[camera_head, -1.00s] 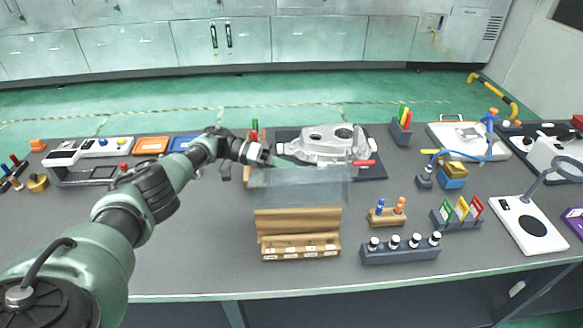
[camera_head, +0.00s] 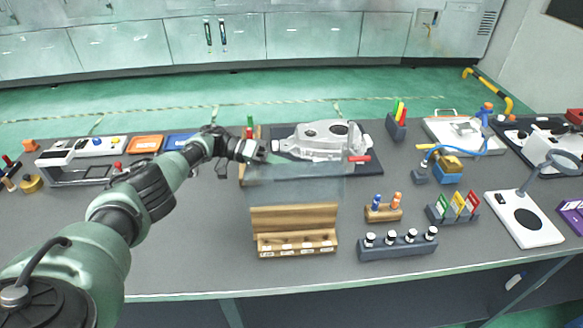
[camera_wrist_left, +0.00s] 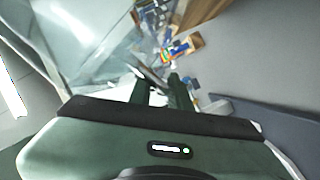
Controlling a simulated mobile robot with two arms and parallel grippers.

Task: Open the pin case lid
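The pin case (camera_head: 295,245) is a small wooden box with a row of labelled compartments, near the front middle of the bench. A clear, pale panel that looks like its lid (camera_head: 300,188) stands raised above and behind the box; how it joins the box is hard to see. My left gripper (camera_head: 268,155) is at the panel's upper left edge; whether it touches is unclear. In the left wrist view a clear sheet fills the upper left, and the two dark fingers (camera_wrist_left: 160,92) show a gap between them. My right gripper is not in view.
A grey metal casting (camera_head: 318,140) lies on a dark mat behind the panel. A small wooden peg holder (camera_head: 383,213) and a dark rack of white-capped bottles (camera_head: 398,247) stand right of the case. The bench left of the case is clear.

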